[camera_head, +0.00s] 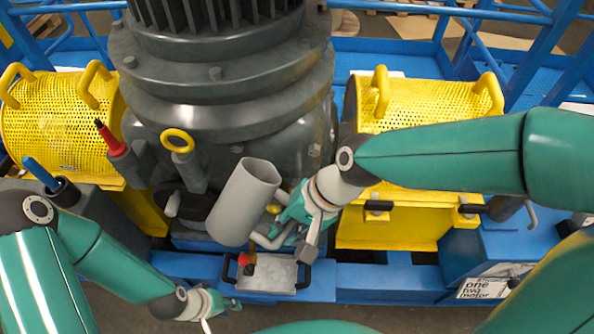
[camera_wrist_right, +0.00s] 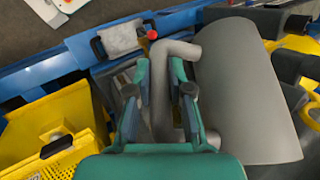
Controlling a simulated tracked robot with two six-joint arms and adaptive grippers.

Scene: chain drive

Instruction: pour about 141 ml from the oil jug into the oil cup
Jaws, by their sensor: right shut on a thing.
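The oil jug (camera_head: 236,208) is a plain grey cylinder in front of the big dark motor, leaning in the head view with its open mouth toward the upper right. My right gripper (camera_head: 268,238) is shut on the jug's bent handle (camera_wrist_right: 160,95), beside the jug body (camera_wrist_right: 240,90). No stream of oil shows, and the level inside is hidden. A small red-capped brass fitting (camera_wrist_right: 151,36), perhaps the oil cup, stands by the grey plate; its red top (camera_head: 244,258) shows just below the jug. My left gripper (camera_head: 225,304) is low at the front, away from the jug; its opening is unclear.
The grey plate (camera_head: 275,272) with black handles lies on the blue frame. Yellow mesh guards (camera_head: 430,100) stand left and right of the dark motor (camera_head: 220,95). A red-handled tool (camera_head: 109,136) and a blue-handled tool (camera_head: 41,174) stand at the left.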

